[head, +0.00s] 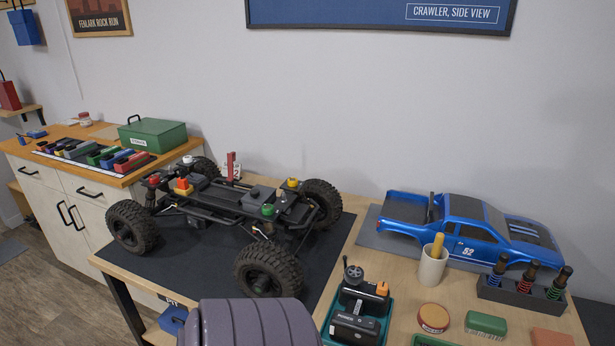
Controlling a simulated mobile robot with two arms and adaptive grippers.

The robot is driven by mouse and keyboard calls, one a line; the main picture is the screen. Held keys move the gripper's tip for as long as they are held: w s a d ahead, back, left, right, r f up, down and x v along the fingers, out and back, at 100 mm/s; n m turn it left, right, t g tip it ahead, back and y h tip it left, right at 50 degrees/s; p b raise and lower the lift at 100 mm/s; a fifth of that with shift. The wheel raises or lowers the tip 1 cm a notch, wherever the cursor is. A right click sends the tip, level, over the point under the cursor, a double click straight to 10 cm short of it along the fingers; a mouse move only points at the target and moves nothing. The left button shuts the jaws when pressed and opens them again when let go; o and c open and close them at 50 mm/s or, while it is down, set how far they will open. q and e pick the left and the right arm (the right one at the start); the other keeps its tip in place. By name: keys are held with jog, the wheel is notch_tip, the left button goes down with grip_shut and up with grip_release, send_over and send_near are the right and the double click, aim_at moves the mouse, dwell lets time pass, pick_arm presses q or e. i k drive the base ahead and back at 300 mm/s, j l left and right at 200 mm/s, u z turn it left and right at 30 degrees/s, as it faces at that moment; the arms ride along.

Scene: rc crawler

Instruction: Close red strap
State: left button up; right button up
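The crawler chassis (222,200) stands on its wheels on a dark mat. A narrow red piece (231,161) stands upright near the chassis's far side, beside a small white labelled part. It may be the red strap, standing open, but it is too small to be sure. How its lower end is attached is hidden. Other small red parts sit on the chassis, such as a red-topped post (154,179). Neither gripper is in view. Only a grey ribbed link of my own arm shows at the bottom edge, in front of the mat.
A blue truck body (460,232) lies at the right. A cup (432,266), a green tray (384,327) with a transmitter, and a shock stand (520,298) are in front of it. A green box (153,136) stands on the left cabinet. The mat is clear around the chassis.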

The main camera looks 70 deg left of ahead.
aim_at(231, 156)
jog(key=u, duration=2.9)
jog(key=l+u, duration=0.5)
